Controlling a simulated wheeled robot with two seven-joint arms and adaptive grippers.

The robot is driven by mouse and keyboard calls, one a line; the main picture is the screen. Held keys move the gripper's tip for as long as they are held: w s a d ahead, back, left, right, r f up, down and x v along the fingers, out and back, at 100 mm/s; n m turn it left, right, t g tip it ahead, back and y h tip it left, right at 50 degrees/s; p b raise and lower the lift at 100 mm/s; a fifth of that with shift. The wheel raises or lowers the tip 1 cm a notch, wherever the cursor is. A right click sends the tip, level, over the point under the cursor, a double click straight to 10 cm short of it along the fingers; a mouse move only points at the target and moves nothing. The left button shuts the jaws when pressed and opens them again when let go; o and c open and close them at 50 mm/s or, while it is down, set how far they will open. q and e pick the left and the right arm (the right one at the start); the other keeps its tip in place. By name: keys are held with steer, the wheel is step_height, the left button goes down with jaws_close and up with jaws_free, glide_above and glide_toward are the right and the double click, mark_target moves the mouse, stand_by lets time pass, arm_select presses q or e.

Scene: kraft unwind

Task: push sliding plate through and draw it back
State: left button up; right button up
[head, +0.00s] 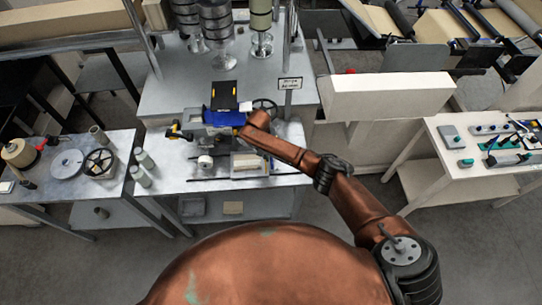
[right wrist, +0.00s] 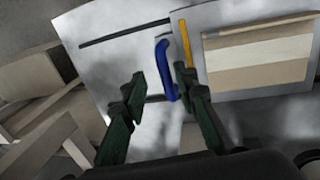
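My right gripper (right wrist: 160,78) is open in the right wrist view, with two dark green fingers spread. A blue handle (right wrist: 162,62) shows at the fingertips, closer to the right finger; I cannot tell whether they touch. A grey plate (right wrist: 118,62) with a dark slot lies behind it. In the head view my right arm reaches to a blue-and-grey machine (head: 222,118) on the middle bench; the fingers cannot be made out there. I cannot tell which part is the sliding plate. My left gripper is not in view.
A framed panel with beige bands (right wrist: 258,62) and a yellow strip (right wrist: 185,42) lie near the handle. The left bench (head: 66,188) carries spools and cylinders. A white control table (head: 440,185) stands right. Floor between benches is clear.

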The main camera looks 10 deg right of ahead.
steer(key=shift+a, duration=0.15)
steer(key=shift+r, duration=0.15)
step_height(320, 180, up, 12)
steer(key=a, duration=0.2)
steer(key=shift+w+a+f, duration=0.15)
steer(key=shift+w+f, duration=0.05)
steer(key=shift+f, duration=0.05)
stand_by(0.3)
